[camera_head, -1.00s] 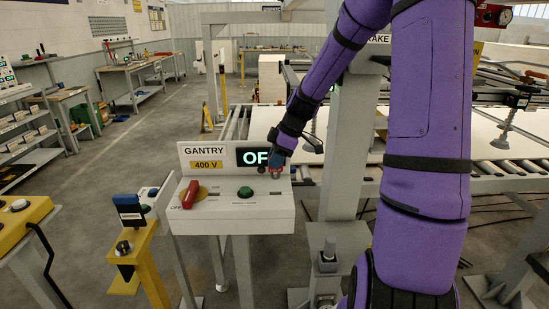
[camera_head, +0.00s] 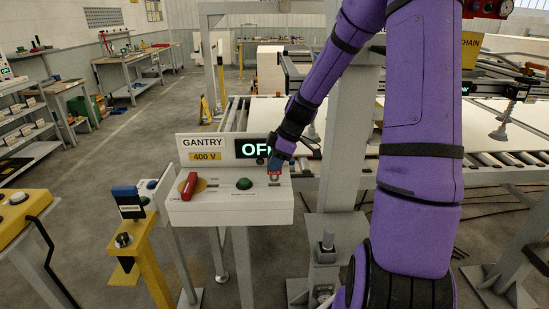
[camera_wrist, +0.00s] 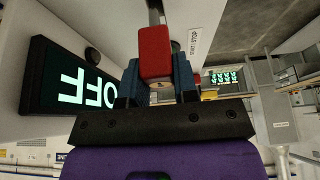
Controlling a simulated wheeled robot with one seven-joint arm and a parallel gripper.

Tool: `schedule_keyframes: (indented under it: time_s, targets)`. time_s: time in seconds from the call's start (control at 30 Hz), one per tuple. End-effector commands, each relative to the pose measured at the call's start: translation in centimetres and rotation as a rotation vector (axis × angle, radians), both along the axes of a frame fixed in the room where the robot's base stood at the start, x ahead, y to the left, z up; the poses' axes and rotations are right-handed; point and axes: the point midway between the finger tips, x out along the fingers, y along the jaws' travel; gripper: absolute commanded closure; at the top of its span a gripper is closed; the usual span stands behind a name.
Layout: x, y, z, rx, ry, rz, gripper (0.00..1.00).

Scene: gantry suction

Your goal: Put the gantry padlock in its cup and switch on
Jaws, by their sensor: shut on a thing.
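The gantry console (camera_head: 225,208) is a white box on legs. A red rotary handle (camera_head: 191,185) sits on a yellow disc at its left, by an OFF mark. A green button (camera_head: 244,184) is in the middle. The display (camera_head: 254,149) behind reads OFF, partly covered by my gripper. My gripper (camera_head: 275,165) points down over the console's right end. In the wrist view its blue fingers (camera_wrist: 158,82) are shut on the red padlock (camera_wrist: 155,52), with a grey shackle (camera_wrist: 155,14) beyond. The padlock is close above the console top; contact and the cup cannot be made out.
A grey post (camera_head: 345,130) stands just right of the console, beside my arm. A yellow pedestal (camera_head: 143,252) with a black knob stands at the front left. A roller conveyor (camera_head: 500,174) runs behind to the right. Open floor (camera_head: 105,165) lies to the left.

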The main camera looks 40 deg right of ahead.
Motion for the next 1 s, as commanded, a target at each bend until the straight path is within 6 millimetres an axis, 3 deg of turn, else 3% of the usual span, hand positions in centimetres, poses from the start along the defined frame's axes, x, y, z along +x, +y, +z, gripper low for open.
schedule_keyframes:
  time_s: [0.27, 1.0]
  targets:
    - [0.0, 0.0, -0.1, 0.000, 0.000, 0.000, 0.99]
    - [0.0, 0.0, -2.6, 0.001, 0.001, -0.001, 0.99]
